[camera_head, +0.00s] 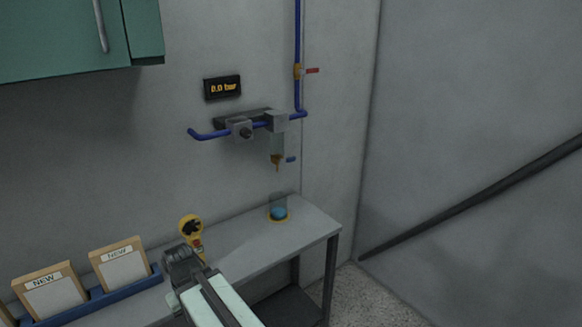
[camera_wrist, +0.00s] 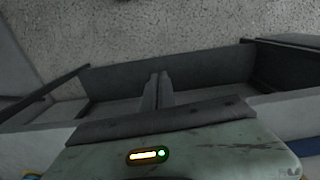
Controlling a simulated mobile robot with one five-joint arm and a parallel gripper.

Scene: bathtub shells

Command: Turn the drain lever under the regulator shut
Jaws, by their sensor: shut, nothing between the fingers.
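The regulator (camera_head: 242,128) is a grey block with a dark knob, set in a blue pipe on the back wall. To its right, a filter bowl (camera_head: 277,145) hangs down to a brass drain. The drain lever (camera_head: 291,159) is a small blue handle sticking out right of the drain. A clear cup with blue liquid (camera_head: 279,211) stands on the bench below it. My gripper (camera_head: 178,257) is low over the bench, left of and below the lever, apart from it. In the wrist view its fingers (camera_wrist: 158,88) are together and empty. The lever is not in the wrist view.
A yellow device with a black knob (camera_head: 190,227) is close behind my gripper. A blue rack (camera_head: 110,296) with cards labelled NEW is at left. A red-handled valve (camera_head: 311,70) is on the upper pipe. A display (camera_head: 222,88) reads 0.0. The bench top (camera_head: 245,244) is clear before the cup.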

